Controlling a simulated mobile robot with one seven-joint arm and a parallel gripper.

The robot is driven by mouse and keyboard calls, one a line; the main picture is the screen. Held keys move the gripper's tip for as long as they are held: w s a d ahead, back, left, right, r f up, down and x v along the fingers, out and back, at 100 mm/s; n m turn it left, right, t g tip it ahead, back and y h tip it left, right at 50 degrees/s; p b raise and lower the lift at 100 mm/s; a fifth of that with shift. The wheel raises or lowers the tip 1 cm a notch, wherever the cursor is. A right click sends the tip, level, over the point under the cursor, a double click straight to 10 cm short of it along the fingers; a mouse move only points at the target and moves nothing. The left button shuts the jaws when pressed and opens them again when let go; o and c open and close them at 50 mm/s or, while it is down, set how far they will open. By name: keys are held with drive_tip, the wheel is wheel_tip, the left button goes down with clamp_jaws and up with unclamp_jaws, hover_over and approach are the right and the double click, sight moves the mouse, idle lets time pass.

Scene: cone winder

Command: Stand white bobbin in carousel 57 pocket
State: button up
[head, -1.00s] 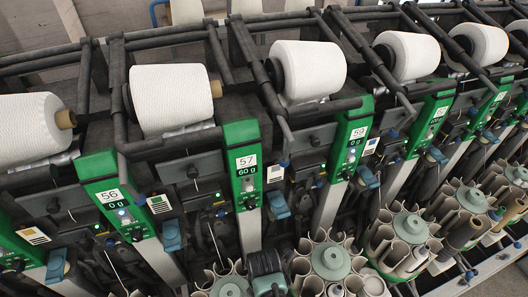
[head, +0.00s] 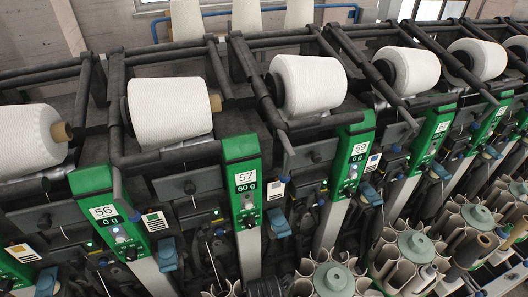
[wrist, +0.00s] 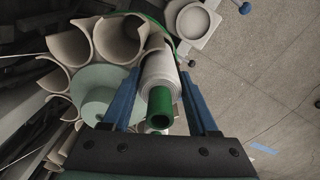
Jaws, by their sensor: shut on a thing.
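My gripper (wrist: 160,82) shows in the wrist view with its blue fingers shut on the white bobbin (wrist: 158,68), which has a green tube end (wrist: 160,107) facing the camera. The bobbin is at the right side of a carousel (wrist: 92,88) with beige open pockets and a pale green hub. It overlaps the rim next to an open pocket (wrist: 122,38). I cannot tell whether its far end is inside a pocket. In the head view the unit marked 57 (head: 246,182) reads 60 g. The gripper and bobbin are not clear in the head view.
A row of winding units with large white cones (head: 168,108) crosses the head view. Another carousel (head: 333,279) stands low in the middle, and more stand to the right. In the wrist view, a round pale part (wrist: 193,22) is at the top, with open floor (wrist: 260,90) on the right.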

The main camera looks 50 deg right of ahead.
drive_tip(key=shift+f, duration=0.5)
drive_tip(key=o, duration=1.3)
drive_tip(key=shift+r, duration=0.15)
wheel_tip(320, 180, up, 13)
drive_tip(key=shift+f+b, duration=0.1)
drive_tip(key=shift+b, duration=0.5)
